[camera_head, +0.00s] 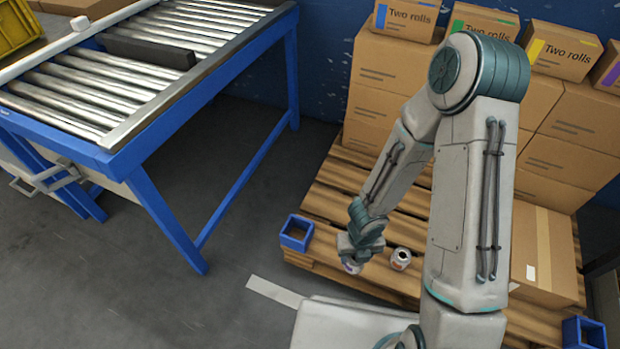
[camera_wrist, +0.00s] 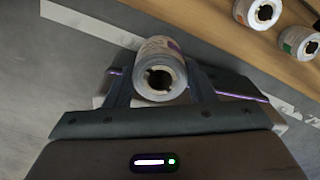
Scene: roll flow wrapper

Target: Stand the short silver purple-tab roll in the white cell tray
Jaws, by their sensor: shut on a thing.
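My gripper (camera_wrist: 158,88) is shut on a short silver roll (camera_wrist: 160,60), with one finger on each side of it. The roll's open end with a dark core faces the wrist camera, and a faint purple patch shows on its side. In the head view my gripper (camera_head: 355,256) is low at the pallet's front edge, and the held roll (camera_head: 350,267) shows only in part below it. I cannot make out the white cell tray for sure in either view.
Blue square holders (camera_head: 297,233) sit at the pallet's corners. Cartons (camera_head: 385,85) are stacked behind. A roller table (camera_head: 130,80) stands left.

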